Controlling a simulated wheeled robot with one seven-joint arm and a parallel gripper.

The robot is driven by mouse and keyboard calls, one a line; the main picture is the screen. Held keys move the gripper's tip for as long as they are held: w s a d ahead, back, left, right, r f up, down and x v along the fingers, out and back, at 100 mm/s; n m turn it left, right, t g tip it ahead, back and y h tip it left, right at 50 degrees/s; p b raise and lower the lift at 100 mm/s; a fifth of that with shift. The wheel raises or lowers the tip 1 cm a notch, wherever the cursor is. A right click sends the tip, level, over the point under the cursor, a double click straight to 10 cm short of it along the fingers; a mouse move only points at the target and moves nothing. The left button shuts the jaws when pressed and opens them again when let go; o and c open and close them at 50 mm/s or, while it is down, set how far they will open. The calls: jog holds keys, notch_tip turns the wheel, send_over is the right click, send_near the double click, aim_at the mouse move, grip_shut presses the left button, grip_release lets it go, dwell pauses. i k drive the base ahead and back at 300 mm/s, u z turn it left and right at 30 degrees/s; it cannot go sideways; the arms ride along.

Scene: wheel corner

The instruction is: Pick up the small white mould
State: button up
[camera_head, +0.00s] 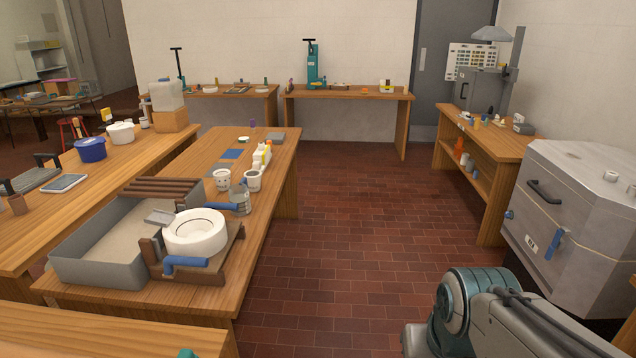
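I cannot tell for sure which thing is the small white mould. Small pale pieces (490,112) stand on the right-hand bench, too small to make out. A large white round piece (196,230) with a hollow centre sits in a wooden frame with blue handles on the near left table. My arm shows at the bottom right with a teal joint and a grey link. My gripper is out of the picture.
The near left table (135,295) also bears a grey tray (75,268) and white cups (222,179). A grey kiln-like box (575,265) stands at the right. The right bench (505,147) has a shelf beneath. The brick floor (360,250) between is clear.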

aim_at(253, 177)
jog(key=z, duration=0.4)
jog(key=i, duration=2.15)
jog(key=u, duration=0.95)
jog(key=i, duration=0.9)
jog(key=u, duration=1.4)
jog(key=i, duration=0.45)
jog(key=u, duration=0.35)
